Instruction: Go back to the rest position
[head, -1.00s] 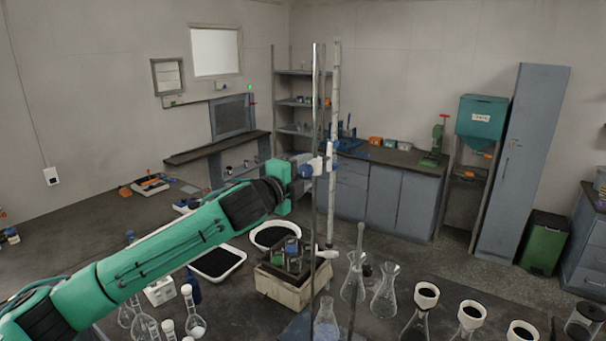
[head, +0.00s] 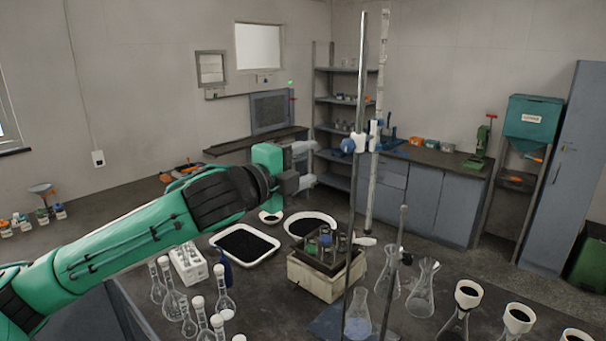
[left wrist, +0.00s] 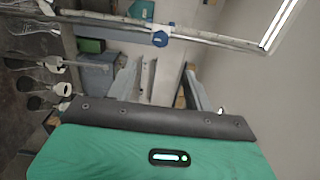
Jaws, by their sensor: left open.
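My left gripper (head: 306,166) is raised above the dark bench at the end of my green arm in the head view. Its jaws are apart with nothing between them. In the left wrist view the two fingers (left wrist: 160,85) stand apart, and the room shows between them. The metal stand rod (head: 357,200) with a blue and white clamp (head: 352,144) stands just right of the gripper in the head view; I see no contact. My right gripper is in neither view.
A white tray of black grains (head: 246,262), a tube rack (head: 188,263) and several glass flasks (head: 421,288) crowd the bench. The burette (head: 378,150) rises beside the rod.

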